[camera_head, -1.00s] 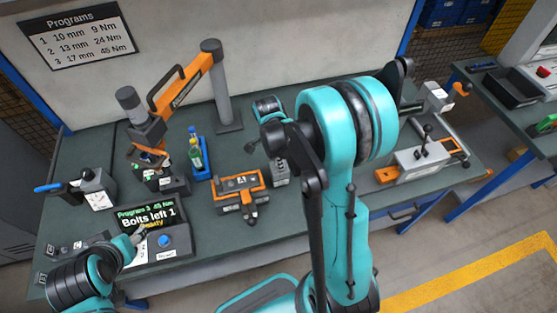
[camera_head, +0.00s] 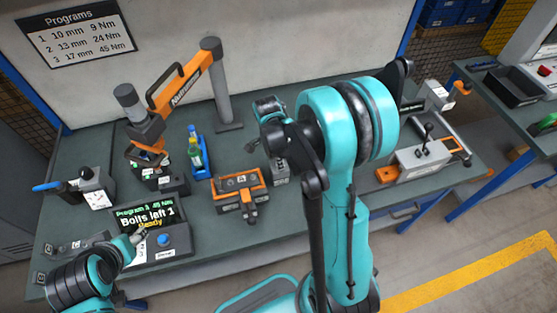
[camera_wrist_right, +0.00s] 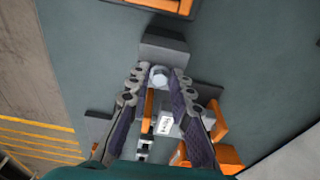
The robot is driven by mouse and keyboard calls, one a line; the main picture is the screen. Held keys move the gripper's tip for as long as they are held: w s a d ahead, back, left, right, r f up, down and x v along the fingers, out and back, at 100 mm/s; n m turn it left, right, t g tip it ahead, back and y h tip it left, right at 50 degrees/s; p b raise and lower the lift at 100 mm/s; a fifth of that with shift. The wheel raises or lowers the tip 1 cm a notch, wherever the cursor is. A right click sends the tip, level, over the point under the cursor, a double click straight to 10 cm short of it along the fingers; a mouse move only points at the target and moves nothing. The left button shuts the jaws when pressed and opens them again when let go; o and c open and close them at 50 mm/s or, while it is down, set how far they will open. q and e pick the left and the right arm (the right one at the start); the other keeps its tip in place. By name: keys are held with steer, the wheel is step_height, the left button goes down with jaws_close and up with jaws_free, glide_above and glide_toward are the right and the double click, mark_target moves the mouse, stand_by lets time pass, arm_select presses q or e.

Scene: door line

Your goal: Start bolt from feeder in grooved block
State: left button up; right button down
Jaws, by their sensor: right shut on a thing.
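My right gripper (camera_wrist_right: 159,72) is shut on a bolt in the right wrist view. The bolt's pale hex head (camera_wrist_right: 158,77) shows between the fingertips; its shank is hidden. A stepped grey block (camera_wrist_right: 165,46) lies just beyond the tips. I cannot tell whether the bolt touches it. In the head view a grey block (camera_head: 281,174) stands beside an orange fixture (camera_head: 226,186) on the bench, and my right arm hides the right fingertips.
The display panel (camera_head: 178,248) reads "Bolts left 1" and "Ready". An orange tool arm on a grey post (camera_head: 222,90) stands at the back. A grey lever device (camera_head: 418,159) is at the right. Bare bench lies before the orange fixture.

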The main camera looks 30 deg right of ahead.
stand_by(0.7)
steer(key=c, duration=0.9)
jaws_free()
steer(key=shift+r+p, duration=2.05)
steer(key=shift+r, duration=1)
